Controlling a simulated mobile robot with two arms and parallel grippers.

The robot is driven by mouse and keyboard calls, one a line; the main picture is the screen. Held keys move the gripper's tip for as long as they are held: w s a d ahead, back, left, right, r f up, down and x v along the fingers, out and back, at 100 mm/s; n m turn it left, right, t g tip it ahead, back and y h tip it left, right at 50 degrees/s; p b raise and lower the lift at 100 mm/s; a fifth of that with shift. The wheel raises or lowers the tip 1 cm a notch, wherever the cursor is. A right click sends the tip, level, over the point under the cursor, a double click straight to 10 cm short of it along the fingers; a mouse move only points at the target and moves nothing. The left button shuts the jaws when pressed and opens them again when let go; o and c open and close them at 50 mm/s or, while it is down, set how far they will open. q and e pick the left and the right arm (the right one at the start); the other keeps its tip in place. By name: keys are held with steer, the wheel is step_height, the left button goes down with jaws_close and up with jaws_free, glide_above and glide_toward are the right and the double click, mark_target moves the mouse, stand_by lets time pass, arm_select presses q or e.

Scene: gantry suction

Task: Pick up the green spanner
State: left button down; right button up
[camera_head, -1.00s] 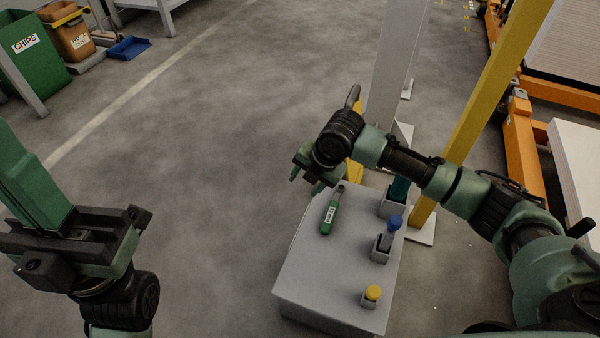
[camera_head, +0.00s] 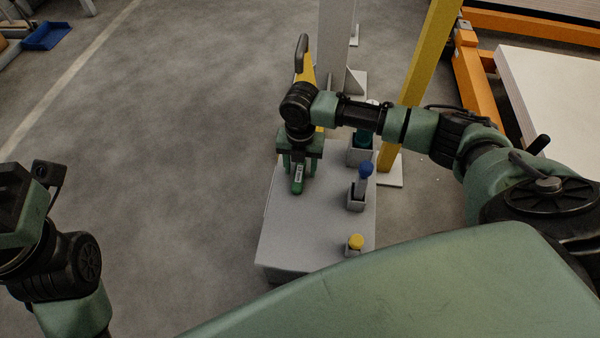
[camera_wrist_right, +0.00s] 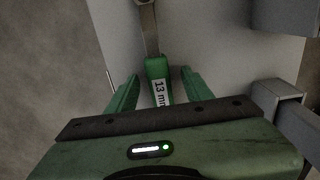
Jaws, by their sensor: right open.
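The green spanner (camera_head: 297,182) lies on the grey bench top (camera_head: 310,232). Its green handle with a white label points towards me, and my right gripper hides its far end in the head view. In the right wrist view the handle (camera_wrist_right: 158,70), labelled 13 mm, lies between the two green fingers, with the metal shank running away from them. My right gripper (camera_head: 298,172) is open over the handle, a finger on each side. I cannot tell whether the fingers touch it. My left gripper is out of view; part of my left arm shows at the left edge.
Grey holders stand along the bench's right side: one with a blue-topped tool (camera_head: 365,172), one with a yellow-topped item (camera_head: 355,242), and a teal one (camera_head: 362,140) farther back. A yellow post (camera_head: 420,75) and a grey post stand behind. Open floor lies left.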

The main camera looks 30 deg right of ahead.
steer(key=shift+r, duration=0.1)
jaws_close()
